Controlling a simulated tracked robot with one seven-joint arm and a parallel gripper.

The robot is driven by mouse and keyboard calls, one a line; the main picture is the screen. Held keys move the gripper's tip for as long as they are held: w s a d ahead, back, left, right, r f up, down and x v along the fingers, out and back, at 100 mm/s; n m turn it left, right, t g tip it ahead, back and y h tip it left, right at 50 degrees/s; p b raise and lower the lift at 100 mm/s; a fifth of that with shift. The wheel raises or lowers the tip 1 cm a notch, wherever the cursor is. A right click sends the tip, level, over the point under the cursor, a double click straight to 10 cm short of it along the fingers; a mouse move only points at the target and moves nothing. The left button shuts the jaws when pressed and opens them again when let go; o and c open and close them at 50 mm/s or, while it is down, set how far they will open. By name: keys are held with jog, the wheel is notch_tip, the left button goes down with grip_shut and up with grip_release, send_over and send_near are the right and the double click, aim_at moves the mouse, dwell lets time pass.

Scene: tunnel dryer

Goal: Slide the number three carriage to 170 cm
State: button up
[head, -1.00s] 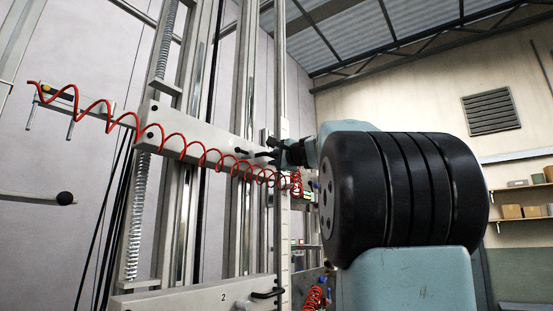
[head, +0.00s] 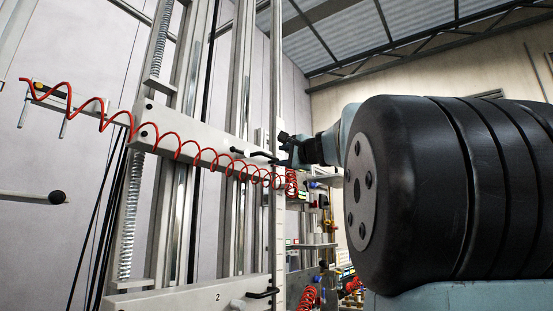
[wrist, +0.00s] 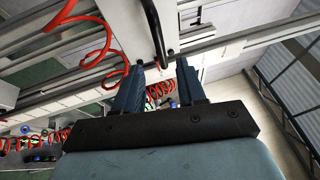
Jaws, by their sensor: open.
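A pale carriage (head: 190,139) crosses the vertical rails in the upper part of the head view. Its number does not show, so I cannot tell whether it is number three. A black bar handle (head: 263,155) sits at its right end. A lower carriage (head: 170,300) carries the number 2. My gripper (head: 287,150) is open close to the right of the upper handle. In the wrist view my gripper (wrist: 160,66) has its two blue fingers apart, with a black handle (wrist: 157,30) reaching between their tips. I cannot tell whether they touch it.
A red coiled hose (head: 170,140) hangs across the upper carriage and also loops at left in the wrist view (wrist: 95,40). A vertical post (head: 279,90) with a marked strip stands beside the handles. A black-knobbed lever (head: 57,197) juts in at left. Fittings crowd the area below my gripper.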

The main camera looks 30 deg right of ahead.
jog(key=shift+s+d+f, duration=0.1)
jog(key=shift+s+f, duration=0.05)
jog(key=shift+s, duration=0.75)
jog(key=shift+s+a+f, duration=0.1)
jog(key=shift+s+f, duration=0.1)
jog(key=shift+s, duration=0.75)
jog(key=shift+s+d+f, duration=0.1)
jog(key=shift+s+f, duration=0.05)
jog(key=shift+s, duration=0.75)
jog(key=s+a+f+n+g+y, duration=0.1)
jog(key=a+f+n+g, duration=0.3)
jog(key=f, duration=0.5)
jog(key=s+a+f+n+g+y, duration=0.1)
jog(key=a+f+n, duration=0.1)
jog(key=a+f, duration=0.6)
jog(key=s+a+f+n+g+y, duration=0.1)
jog(key=a+f+n+g, duration=0.25)
jog(key=f, duration=0.65)
jog(key=s+a+f+n+g+h, duration=0.1)
jog(key=s+a+f+n+g, duration=0.1)
jog(key=s+f, duration=0.5)
jog(key=s+a+f+n+g+h, duration=0.2)
jog(key=s+f+n, duration=0.5)
jog(key=f, duration=1)
jog(key=shift+a+g, duration=0.6)
jog(key=shift+g, duration=0.35)
